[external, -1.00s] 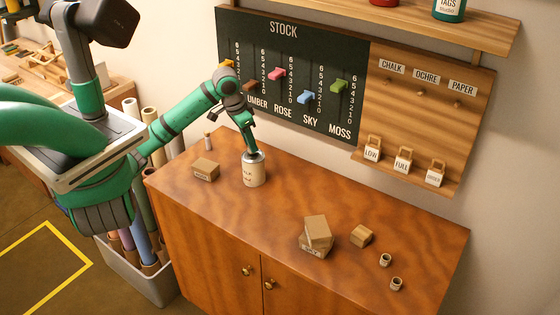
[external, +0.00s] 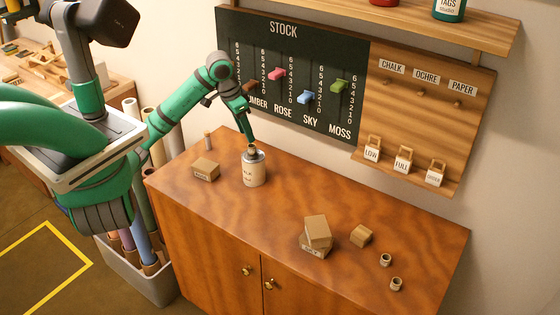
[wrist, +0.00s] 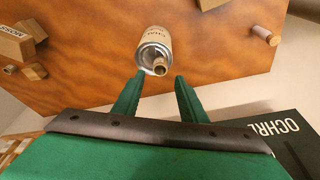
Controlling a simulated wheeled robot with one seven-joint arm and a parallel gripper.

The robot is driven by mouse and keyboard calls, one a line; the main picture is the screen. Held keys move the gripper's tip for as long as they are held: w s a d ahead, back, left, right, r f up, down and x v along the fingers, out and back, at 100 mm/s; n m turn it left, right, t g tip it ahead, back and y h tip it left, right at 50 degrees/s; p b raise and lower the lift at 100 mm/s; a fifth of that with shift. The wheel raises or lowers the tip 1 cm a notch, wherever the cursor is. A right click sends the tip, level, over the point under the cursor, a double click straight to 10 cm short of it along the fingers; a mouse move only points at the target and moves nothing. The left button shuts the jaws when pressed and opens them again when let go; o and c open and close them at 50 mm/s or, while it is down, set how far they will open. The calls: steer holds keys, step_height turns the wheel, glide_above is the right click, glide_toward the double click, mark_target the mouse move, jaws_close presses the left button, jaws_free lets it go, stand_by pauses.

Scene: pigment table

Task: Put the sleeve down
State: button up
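A small brown ring-shaped piece, which looks like the sleeve (wrist: 159,67), sits at the open mouth of a cream tin (wrist: 154,35) in the wrist view. I cannot tell if it rests on the lid or inside. The labelled tin stands upright on the wooden cabinet top in the external view (external: 253,171). My gripper (wrist: 159,77) has its two green fingers apart, with a gap on each side of the ring. In the external view my gripper (external: 250,148) is just above the tin, and its tips are too small to make out.
A carton (external: 206,169) and a small peg-like cylinder (external: 207,141) stand left of the tin. Stacked cartons (external: 317,235), a small box (external: 361,236) and two small cups (external: 385,260) are to the right. The stock board (external: 290,75) is behind. The cabinet top's middle is clear.

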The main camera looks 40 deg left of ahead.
steer(key=v, duration=0.6)
steer(key=shift+r, duration=0.2)
